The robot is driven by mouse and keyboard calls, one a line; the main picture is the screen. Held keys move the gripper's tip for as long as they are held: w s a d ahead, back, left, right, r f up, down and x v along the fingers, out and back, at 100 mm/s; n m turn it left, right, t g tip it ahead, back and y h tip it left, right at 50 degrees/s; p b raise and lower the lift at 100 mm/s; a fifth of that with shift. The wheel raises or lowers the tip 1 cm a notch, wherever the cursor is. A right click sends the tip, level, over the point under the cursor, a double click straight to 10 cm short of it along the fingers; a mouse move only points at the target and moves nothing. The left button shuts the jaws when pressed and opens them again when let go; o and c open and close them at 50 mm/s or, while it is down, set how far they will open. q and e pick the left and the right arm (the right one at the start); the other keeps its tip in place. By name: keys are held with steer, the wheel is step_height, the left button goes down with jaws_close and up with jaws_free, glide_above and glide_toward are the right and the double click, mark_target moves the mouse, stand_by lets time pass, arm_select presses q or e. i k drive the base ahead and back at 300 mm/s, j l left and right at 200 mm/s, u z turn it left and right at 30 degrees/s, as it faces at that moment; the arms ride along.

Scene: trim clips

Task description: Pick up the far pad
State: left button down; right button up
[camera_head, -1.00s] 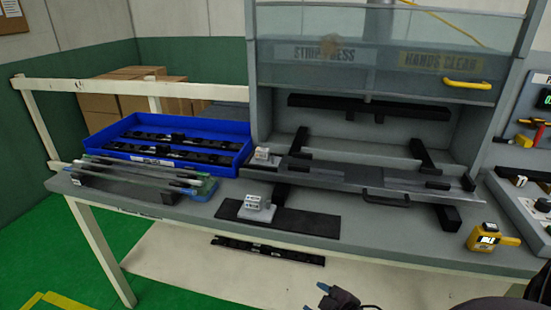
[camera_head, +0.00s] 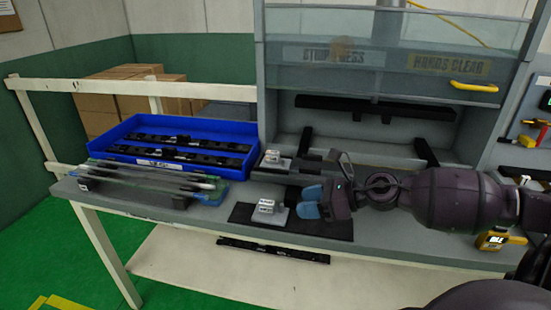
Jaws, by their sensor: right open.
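The far pad (camera_head: 272,157) is a small light grey block with dark printing on its face. It sits on a grey base at the left front of the press. A similar near pad (camera_head: 266,206) sits on a grey base on the black mat (camera_head: 326,225). My right gripper (camera_head: 311,201) has blue fingertips and reaches in from the right over the mat. It is open and empty, just right of the near pad and nearer to me than the far pad. My left gripper is out of view.
A blue tray (camera_head: 118,149) with black strips stands at the back left of the bench. A rack of long trim strips (camera_head: 150,178) lies before it. The press (camera_head: 385,75) rises behind. A yellow device (camera_head: 494,241) stands at the right, partly behind my arm.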

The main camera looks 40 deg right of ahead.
mark_target(271, 160)
steer(key=i+l, duration=0.7)
steer(key=l, duration=0.2)
